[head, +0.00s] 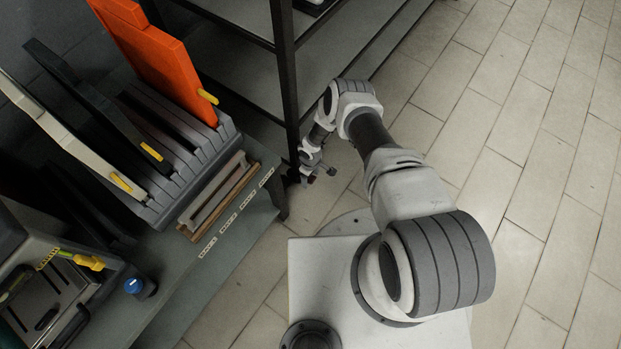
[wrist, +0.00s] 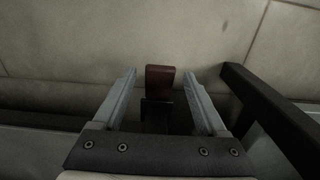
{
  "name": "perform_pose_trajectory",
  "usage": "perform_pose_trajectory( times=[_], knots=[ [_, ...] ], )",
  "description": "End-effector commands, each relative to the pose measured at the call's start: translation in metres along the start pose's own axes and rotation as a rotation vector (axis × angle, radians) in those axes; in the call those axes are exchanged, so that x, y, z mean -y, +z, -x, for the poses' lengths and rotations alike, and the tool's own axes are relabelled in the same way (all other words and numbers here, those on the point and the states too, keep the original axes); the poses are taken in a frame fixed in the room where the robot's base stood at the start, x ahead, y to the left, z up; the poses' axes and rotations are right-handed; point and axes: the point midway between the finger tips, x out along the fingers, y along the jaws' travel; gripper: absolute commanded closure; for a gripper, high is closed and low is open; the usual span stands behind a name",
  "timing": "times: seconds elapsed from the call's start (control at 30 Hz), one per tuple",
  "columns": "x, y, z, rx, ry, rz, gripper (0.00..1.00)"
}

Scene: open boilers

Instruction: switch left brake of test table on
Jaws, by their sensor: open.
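My gripper (wrist: 160,75) is open in the wrist view, its two grey fingers spread apart. A dark red brake lever (wrist: 160,78) with a black lower part lies between the fingertips in the picture, with a gap on each side. I cannot tell its exact depth relative to the tips. In the head view my gripper (head: 307,176) is small and low at the far end of my arm, beside a dark upright post. The brake is too small and covered there to make out. The test table (head: 240,228) is a grey table at the left.
The table carries a rack (head: 215,140) with an orange board (head: 160,62) and other boards, and a blue knob (head: 133,285). A dark shelf frame (head: 286,70) stands behind. A dark bar (wrist: 270,105) lies right of my gripper. Tiled floor (head: 540,170) is free at right.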

Motion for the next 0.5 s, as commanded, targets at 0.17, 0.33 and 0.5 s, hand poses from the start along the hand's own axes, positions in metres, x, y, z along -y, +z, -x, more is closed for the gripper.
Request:
perform_pose_trajectory(
  times=[0.17,0.33,0.5],
  knots=[
    [-0.0007,-0.0005,-0.0025,-0.001,0.001,0.000,0.25],
    [-0.0005,-0.0004,-0.0022,-0.001,0.001,0.000,0.29],
    [-0.0004,-0.0004,-0.0022,-0.001,0.001,0.000,0.59]
  ],
)
